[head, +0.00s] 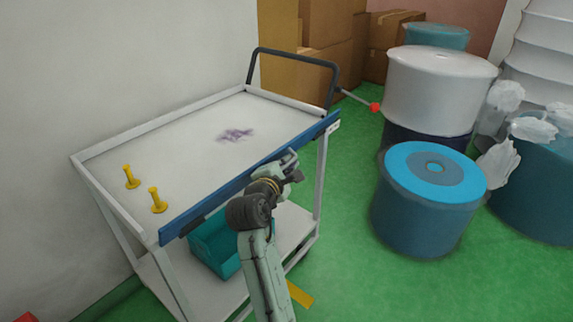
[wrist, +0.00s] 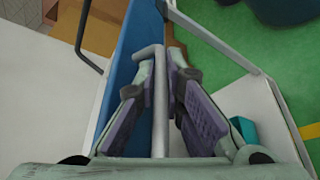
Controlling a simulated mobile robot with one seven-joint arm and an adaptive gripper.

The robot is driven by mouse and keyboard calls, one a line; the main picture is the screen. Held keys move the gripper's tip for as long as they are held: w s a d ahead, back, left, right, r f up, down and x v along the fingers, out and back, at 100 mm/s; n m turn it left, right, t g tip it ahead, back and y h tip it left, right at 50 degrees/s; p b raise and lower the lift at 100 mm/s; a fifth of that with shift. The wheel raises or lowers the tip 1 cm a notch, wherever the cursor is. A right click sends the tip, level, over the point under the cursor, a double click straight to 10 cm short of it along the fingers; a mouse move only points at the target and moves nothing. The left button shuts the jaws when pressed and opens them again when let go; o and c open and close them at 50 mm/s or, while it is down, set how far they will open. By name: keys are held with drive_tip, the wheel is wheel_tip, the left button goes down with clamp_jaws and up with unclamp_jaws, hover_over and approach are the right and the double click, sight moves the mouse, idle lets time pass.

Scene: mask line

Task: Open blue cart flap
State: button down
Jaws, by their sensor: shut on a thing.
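The white cart (head: 180,128) stands against the wall with a long blue flap (head: 220,195) along its near top edge. The flap looks like a narrow strip in the head view; its exact tilt is hard to tell. In the wrist view the blue flap (wrist: 128,75) lies left of centre, with a grey bar handle (wrist: 159,105) beside it. My gripper (wrist: 161,60) has its purple-padded fingers on both sides of this bar and is shut on it. In the head view my gripper (head: 290,163) is at the right half of the flap, partly hiding it.
Two yellow pegs (head: 130,177) and a purple mark lie on the cart top. A teal bin (head: 215,247) sits on the lower shelf. A blue drum (head: 428,210) stands right of the cart, with green floor (head: 385,285) free in front.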

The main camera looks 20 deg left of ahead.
wheel_tip(320, 180, down, 8)
drive_tip(key=m+t+b, duration=0.4)
drive_tip(key=m+b, duration=0.7)
drive_tip(key=b, duration=0.7)
drive_tip(key=shift+d+m+t, duration=0.25)
drive_tip(key=shift+m+t, duration=0.05)
drive_tip(key=shift+t, duration=0.1)
drive_tip(key=shift+s+r+b, duration=0.1)
drive_tip(key=shift+b, duration=0.25)
drive_tip(key=c, duration=2)
unclamp_jaws()
drive_tip(key=shift+o, duration=0.2)
